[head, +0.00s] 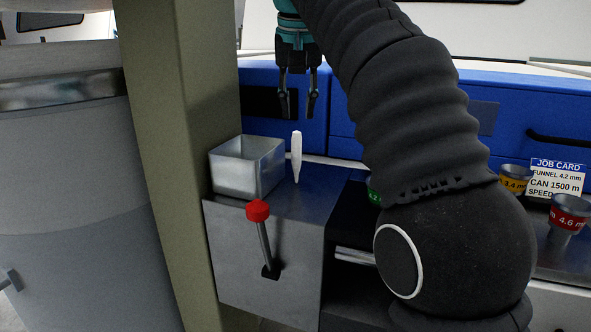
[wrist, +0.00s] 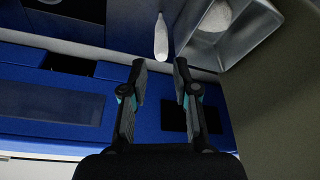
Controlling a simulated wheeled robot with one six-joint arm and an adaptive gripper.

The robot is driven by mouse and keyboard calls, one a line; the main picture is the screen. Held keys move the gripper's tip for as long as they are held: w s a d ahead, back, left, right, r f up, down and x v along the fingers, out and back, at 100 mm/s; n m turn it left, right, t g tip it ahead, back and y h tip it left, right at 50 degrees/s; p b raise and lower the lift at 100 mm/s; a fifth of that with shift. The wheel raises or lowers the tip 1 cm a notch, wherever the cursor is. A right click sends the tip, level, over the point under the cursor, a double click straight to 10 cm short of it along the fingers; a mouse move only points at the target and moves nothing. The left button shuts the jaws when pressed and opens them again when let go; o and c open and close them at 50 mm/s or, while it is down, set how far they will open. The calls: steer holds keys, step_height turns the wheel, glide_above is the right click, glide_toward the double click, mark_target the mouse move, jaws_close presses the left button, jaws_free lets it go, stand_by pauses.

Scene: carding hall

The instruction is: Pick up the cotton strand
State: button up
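The cotton strand (head: 296,158) is a white tapered piece standing upright, narrow end down, over the top of a grey metal housing (head: 262,250). It also shows in the wrist view (wrist: 161,38), just beyond my fingertips. My gripper (head: 297,112) points down above the strand in the head view. In the wrist view my gripper (wrist: 159,66) has its two fingers apart with nothing between them, and the strand lies in line with the gap. I see no contact between fingers and strand.
A square metal box (head: 232,172) stands close left of the strand; the wrist view shows a pale round thing (wrist: 215,16) inside it. A red-knobbed lever (head: 258,211) is in front. An olive post (head: 180,140) stands left. Funnels, including a red one (head: 568,214), and a job card (head: 556,178) are right.

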glide_above(297, 184)
steer(key=shift+w+f+b, duration=0.2)
steer(key=shift+f+b, duration=0.25)
steer(key=shift+f, duration=4.85)
jaws_close()
